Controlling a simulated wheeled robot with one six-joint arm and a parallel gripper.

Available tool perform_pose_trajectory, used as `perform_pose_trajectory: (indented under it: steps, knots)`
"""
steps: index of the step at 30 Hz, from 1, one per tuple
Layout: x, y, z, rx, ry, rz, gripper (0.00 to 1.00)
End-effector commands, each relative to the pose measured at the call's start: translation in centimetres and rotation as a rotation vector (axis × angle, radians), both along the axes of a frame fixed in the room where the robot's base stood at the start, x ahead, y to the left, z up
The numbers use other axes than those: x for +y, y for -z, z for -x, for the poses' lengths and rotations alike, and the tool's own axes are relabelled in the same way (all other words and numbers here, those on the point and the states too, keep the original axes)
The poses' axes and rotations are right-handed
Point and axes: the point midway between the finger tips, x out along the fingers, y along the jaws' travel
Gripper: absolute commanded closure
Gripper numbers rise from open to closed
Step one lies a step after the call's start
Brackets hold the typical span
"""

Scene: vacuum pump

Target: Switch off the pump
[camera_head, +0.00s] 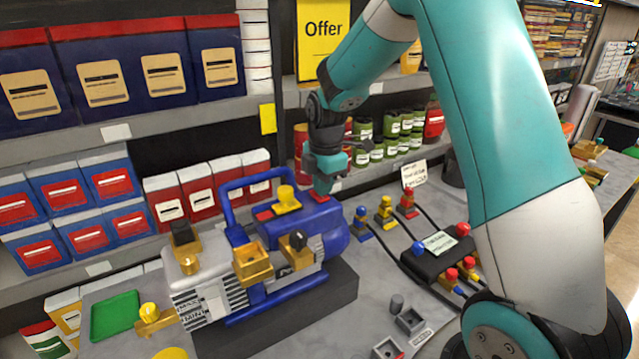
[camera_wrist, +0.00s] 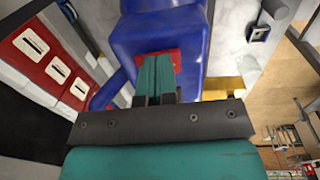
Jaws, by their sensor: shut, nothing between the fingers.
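The vacuum pump (camera_head: 335,228) has a blue body with a blue handle, a grey motor and brass fittings. It sits on a dark block on the grey table. In the head view my gripper (camera_head: 321,192) points down at the right end of the blue body, at a small red part there. In the wrist view my gripper (camera_wrist: 155,70) has its teal fingers together with nothing between them. Their tips are over the red switch (camera_wrist: 174,57) on the blue body and partly hide it. I cannot tell whether they touch it or which way the switch is set.
A black box (camera_head: 425,262) with cables and several coloured plugs is right of the pump. A green tray (camera_head: 115,315) is at the left. Shelves with boxes and cans stand behind. My arm covers much of the right side.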

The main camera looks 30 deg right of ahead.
Motion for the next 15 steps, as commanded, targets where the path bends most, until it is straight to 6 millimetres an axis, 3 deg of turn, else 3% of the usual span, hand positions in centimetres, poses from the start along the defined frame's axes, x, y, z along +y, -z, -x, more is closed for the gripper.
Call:
perform_pose_trajectory:
  steps: [11,15]
  knots:
    - [0.1,-0.3,0.1,-0.002,-0.002,-0.001,1.0]
    - [0.2,-1.6,0.2,-0.003,-0.004,-0.001,1.0]
